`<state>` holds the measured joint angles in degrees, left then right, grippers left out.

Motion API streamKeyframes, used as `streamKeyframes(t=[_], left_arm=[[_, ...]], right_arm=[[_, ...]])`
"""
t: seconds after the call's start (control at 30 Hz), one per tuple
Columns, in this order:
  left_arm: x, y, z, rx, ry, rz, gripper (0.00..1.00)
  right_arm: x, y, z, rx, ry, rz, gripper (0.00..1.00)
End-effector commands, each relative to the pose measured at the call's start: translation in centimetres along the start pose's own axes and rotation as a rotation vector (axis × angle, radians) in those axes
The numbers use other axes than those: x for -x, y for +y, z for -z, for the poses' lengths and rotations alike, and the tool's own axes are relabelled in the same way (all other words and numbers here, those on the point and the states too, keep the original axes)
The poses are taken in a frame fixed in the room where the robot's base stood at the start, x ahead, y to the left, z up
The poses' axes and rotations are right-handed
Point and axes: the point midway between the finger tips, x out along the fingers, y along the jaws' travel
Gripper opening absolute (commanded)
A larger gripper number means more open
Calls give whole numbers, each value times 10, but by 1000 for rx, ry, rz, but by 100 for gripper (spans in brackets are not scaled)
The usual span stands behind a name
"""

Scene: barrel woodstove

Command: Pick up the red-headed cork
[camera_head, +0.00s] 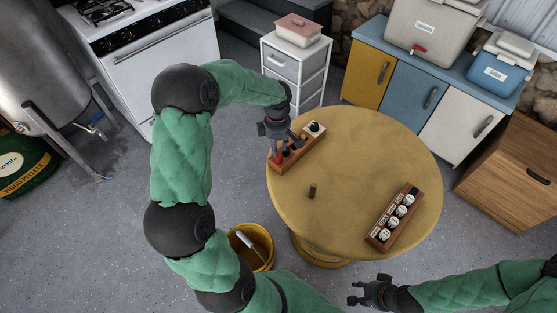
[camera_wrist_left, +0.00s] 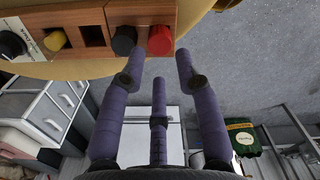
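The red-headed cork (camera_wrist_left: 160,40) sits in the end slot of a wooden rack (camera_wrist_left: 140,13) in the left wrist view. A black-headed cork (camera_wrist_left: 123,40) is beside it. In the head view the rack (camera_head: 311,147) stands at the table's far left edge, and the red cork (camera_head: 276,157) is partly hidden below my gripper. My left gripper (camera_head: 279,142) is over the rack's left end. Its purple fingers (camera_wrist_left: 159,72) are spread, with the red cork just beyond their tips and nothing held. My right gripper (camera_head: 362,292) is empty with fingers apart, off the table's front edge.
A small brown cork (camera_head: 312,191) stands mid-table. A second rack (camera_head: 378,236) with several white-topped pieces is at the right. The round table (camera_head: 345,150) is otherwise clear. A yellow bucket (camera_head: 262,262) is on the floor.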

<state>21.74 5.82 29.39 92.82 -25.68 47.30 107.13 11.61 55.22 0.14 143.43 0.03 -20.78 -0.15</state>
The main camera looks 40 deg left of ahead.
Motion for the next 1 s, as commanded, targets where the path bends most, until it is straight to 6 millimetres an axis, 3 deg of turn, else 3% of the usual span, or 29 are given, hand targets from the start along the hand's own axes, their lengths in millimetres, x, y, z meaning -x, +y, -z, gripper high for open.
streamKeyframes(t=[0.43,0.67,0.77,1.0], left_arm=[[-50,-2,-4,0,0,1,33],[-51,-2,-4,0,0,-1,33],[-51,-2,-4,0,0,-1,16],[-51,-2,-4,0,0,-1,15]], right_arm=[[-23,8,1,0,0,0,40],[-22,8,1,0,0,0,40],[-22,8,1,0,0,0,40],[-22,8,1,0,0,0,40]])
